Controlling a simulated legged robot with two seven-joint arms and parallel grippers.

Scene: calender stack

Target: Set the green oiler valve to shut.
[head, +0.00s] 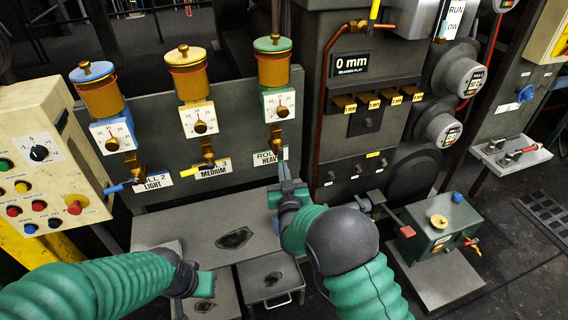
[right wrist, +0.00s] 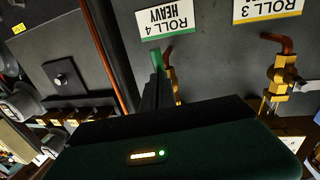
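The green oiler (head: 274,70) is the rightmost of three, with a green lid, amber cup and white dial (head: 279,104). Its brass valve (head: 276,138) hangs below, beside the ROLL 4 HEAVY label (head: 268,157). The valve's green lever (right wrist: 157,60) shows at that label in the right wrist view, where the label is upside down. My right gripper (head: 286,172) is right at the lever, its dark fingers (right wrist: 158,92) overlapping it. Contact and finger gap are unclear. My left gripper (head: 205,285) is low, over the bench front, away from the oilers; its fingers are unclear.
The blue oiler (head: 100,92) and yellow oiler (head: 188,75) stand to the left, with blue (head: 117,188) and yellow (head: 190,171) levers. A button console (head: 45,165) is far left. A green box (head: 438,232) is at right. A grey bench (head: 190,222) lies below.

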